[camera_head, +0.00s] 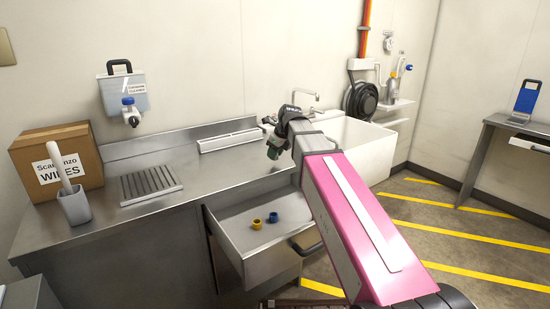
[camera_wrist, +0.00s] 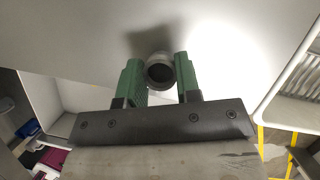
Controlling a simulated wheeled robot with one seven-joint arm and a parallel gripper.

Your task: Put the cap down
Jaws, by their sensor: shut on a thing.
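My gripper (camera_head: 272,151) is above the steel counter, near its right end by the sink. In the wrist view its green fingers (camera_wrist: 159,76) are shut on a grey, round cap (camera_wrist: 160,71) with a dark, hollow-looking middle. In the head view the held cap is too small to tell apart from the fingers.
The counter (camera_head: 215,175) is bare around its middle. A drain grate (camera_head: 150,184), a grey cup (camera_head: 75,206) with a white stick and a cardboard wipes box (camera_head: 57,160) stand to the left. A white sink (camera_head: 355,147) and tap (camera_head: 302,97) are beyond my arm.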

